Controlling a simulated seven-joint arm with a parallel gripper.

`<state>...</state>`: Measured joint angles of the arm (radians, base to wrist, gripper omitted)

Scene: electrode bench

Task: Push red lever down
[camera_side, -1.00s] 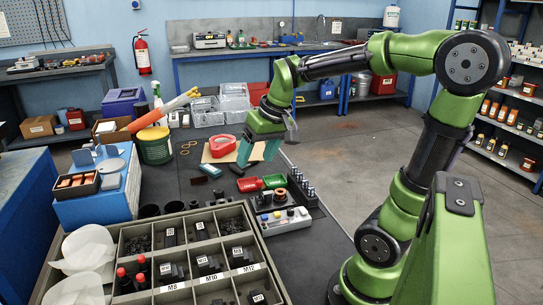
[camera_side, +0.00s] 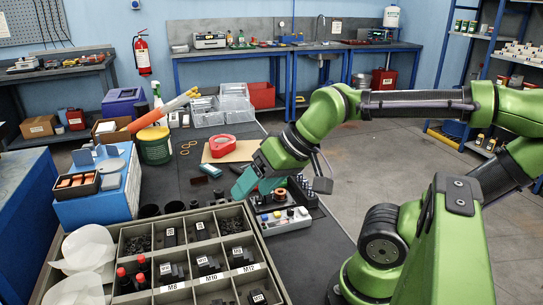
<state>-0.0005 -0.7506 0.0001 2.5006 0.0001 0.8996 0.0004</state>
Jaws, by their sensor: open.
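My gripper (camera_side: 240,188) has teal fingers and points down to the left over the bench. It is open, and I see nothing between its fingers. A grey control box (camera_side: 286,222) with small coloured buttons or knobs, one of them red, sits just below and right of the fingers. The gripper is above and behind the box's left end; I cannot tell the exact gap. No red lever stands out clearly; it may be on this box or hidden behind my gripper.
A divided parts tray (camera_side: 262,254) fills the front of the bench, with red-topped items (camera_side: 141,261) in one compartment. A red tape dispenser (camera_side: 222,143) lies on a brown board behind. A green tub (camera_side: 155,147) and blue box (camera_side: 98,195) stand left.

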